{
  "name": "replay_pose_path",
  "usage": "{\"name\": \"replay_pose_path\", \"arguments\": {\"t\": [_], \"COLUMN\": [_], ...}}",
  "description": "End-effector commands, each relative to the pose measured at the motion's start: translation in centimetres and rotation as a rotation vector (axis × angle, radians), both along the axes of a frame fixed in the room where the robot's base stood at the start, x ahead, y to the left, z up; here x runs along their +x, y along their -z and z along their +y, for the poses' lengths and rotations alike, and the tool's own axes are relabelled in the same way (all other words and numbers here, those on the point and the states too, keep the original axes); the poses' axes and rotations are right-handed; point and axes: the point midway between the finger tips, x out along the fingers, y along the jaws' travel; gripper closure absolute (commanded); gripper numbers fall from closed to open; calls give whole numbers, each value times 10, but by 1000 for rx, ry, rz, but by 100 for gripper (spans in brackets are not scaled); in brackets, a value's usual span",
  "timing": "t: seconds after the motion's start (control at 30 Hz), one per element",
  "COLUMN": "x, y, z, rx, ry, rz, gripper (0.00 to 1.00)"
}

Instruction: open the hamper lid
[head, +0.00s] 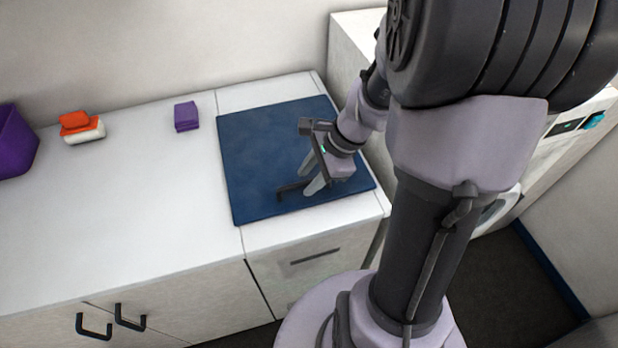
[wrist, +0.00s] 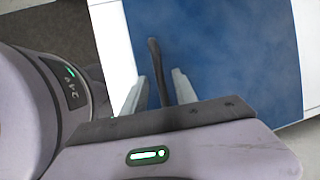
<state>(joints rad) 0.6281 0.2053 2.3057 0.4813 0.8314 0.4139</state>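A flat blue panel (head: 262,150) with a dark bar handle (head: 290,190) near its front edge lies on the right end of the white counter; it looks like the hamper lid, and it lies flat and shut. My gripper (head: 311,180) is low over the front part of the panel, beside the handle in the head view. In the wrist view the panel (wrist: 225,50) fills the upper right, and the handle (wrist: 154,55) runs between my two spread fingers (wrist: 159,82). Gaps show on both sides of the handle. Whether the fingers touch the panel cannot be told.
A purple block (head: 186,117), an orange-and-white stack (head: 82,127) and a purple bin (head: 14,142) stand along the back of the white counter (head: 120,215). Cabinet handles (head: 112,322) stick out in front. A white machine (head: 497,207) stands at right. The counter's middle is clear.

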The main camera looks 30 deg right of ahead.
Motion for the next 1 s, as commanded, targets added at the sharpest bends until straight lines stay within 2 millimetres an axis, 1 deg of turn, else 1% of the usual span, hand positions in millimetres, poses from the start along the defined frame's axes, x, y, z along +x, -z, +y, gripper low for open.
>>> {"name": "replay_pose_path", "arguments": {"t": [0.17, 0.2, 0.33, 1.0], "x": [0, 0, 0, 0], "y": [-1, -1, -1, -1], "z": [0, 0, 0, 0], "rx": [0, 0, 0, 0], "ry": [0, -1, -1, -1], "rz": [0, 0, 0, 0], "gripper": [66, 74, 99, 100]}}
